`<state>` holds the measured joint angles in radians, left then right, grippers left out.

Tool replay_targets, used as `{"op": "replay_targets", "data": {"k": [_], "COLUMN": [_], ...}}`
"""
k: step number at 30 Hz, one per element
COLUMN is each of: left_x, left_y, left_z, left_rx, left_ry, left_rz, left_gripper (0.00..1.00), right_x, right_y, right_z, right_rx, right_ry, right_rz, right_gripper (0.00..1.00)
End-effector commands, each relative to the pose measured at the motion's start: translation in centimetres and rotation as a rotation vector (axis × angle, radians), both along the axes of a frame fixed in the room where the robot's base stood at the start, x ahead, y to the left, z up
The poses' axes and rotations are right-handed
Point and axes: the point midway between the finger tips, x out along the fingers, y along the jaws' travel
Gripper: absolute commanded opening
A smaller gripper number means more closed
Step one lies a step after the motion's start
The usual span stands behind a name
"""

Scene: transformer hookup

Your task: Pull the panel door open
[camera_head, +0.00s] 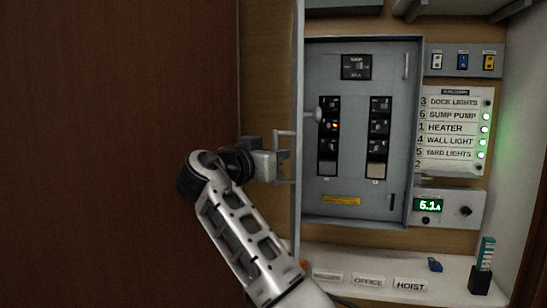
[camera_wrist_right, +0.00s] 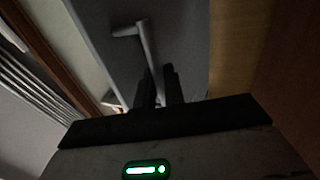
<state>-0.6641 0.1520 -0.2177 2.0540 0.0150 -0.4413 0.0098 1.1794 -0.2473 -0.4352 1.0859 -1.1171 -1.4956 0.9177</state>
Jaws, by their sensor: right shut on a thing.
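The grey panel door (camera_head: 298,90) stands swung out, seen nearly edge-on at the left side of the breaker panel (camera_head: 345,215). Its outer face is turned left, with a bar handle (camera_head: 284,133) on it. My right gripper (camera_head: 277,165) is at this handle, shut on it. In the right wrist view the two dark fingers (camera_wrist_right: 160,88) close around the lower part of the handle (camera_wrist_right: 147,42), against the grey door face (camera_wrist_right: 100,25). The breakers (camera_head: 328,130) inside the panel are exposed. My left gripper is in neither view.
A brown wall or partition (camera_head: 120,120) fills the left. Right of the panel are a labelled board (camera_head: 455,130), a meter reading 5.1 (camera_head: 428,205) and coloured switches (camera_head: 462,60). A shelf (camera_head: 350,262) below holds label plates, a blue piece (camera_head: 435,265) and a dark holder (camera_head: 481,280).

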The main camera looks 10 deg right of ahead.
Motion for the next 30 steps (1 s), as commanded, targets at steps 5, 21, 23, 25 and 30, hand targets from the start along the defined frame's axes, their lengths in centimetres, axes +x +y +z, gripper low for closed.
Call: {"op": "replay_targets", "data": {"k": [5, 21, 23, 25, 30], "left_x": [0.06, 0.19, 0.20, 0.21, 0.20], "left_y": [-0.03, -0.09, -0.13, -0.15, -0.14], "left_z": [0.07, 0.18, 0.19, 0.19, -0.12], "left_rx": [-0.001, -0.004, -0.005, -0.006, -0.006], "left_ry": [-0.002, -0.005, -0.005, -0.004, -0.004], "left_rz": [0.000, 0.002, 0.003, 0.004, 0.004], "left_gripper": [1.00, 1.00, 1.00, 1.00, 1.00], "right_x": [0.35, 0.41, 0.41, 0.40, -0.02], "right_y": [-0.30, -0.27, -0.24, -0.20, 0.40], "right_z": [0.35, 0.42, 0.37, 0.32, 0.16], "right_rx": [-0.004, -0.003, -0.003, -0.002, -0.002], "right_ry": [-0.006, -0.008, -0.008, -0.006, -0.006], "right_rz": [-0.014, -0.015, -0.015, -0.015, -0.012], "right_gripper": [0.00, 0.28, 0.28, 0.28, 0.28]}}
